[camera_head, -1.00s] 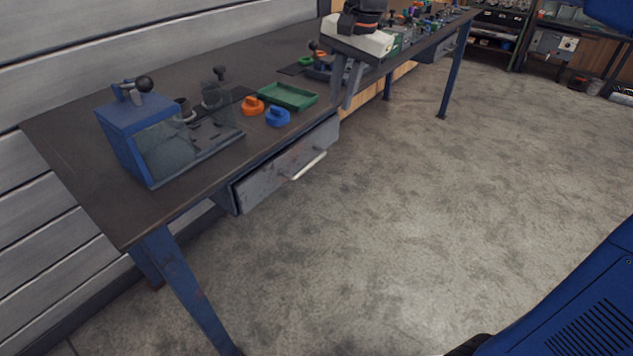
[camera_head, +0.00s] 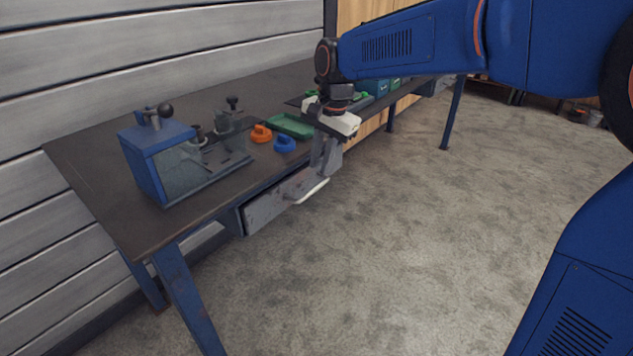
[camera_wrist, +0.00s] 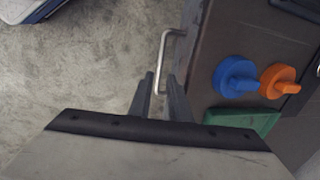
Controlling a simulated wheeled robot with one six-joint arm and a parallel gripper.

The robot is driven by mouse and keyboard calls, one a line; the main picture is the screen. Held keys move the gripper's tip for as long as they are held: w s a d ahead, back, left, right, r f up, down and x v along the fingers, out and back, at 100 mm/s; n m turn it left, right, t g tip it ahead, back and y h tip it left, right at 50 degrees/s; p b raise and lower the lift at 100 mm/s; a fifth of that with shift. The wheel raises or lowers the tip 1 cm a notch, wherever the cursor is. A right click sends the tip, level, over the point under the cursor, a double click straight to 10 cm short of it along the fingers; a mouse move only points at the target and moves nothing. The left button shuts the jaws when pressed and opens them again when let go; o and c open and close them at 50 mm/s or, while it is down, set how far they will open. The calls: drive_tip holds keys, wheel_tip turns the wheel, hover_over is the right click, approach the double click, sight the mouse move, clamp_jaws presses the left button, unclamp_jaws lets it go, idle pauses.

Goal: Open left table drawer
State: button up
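The left table drawer (camera_head: 270,207) is a grey metal box under the near end of the dark workbench, with a pale bar handle (camera_head: 313,190). In the wrist view the handle (camera_wrist: 164,50) is a thin U-shaped bar standing off the drawer front. My gripper (camera_head: 318,178) points down at the handle's far end, beside the table edge. The drawer looks shut or nearly shut.
The workbench (camera_head: 95,165) carries a blue machine with a clear guard (camera_head: 155,150), an orange knob-like part (camera_head: 261,134), a blue one (camera_head: 285,143) and a green tray (camera_head: 290,125). The concrete floor (camera_head: 400,250) in front of the drawer is clear.

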sight(315, 188)
drive_tip(key=f, duration=0.4)
drive_tip(key=a+f, duration=0.1)
drive_tip(key=f, duration=0.2)
drive_tip(key=shift+w, duration=0.4)
clamp_jaws()
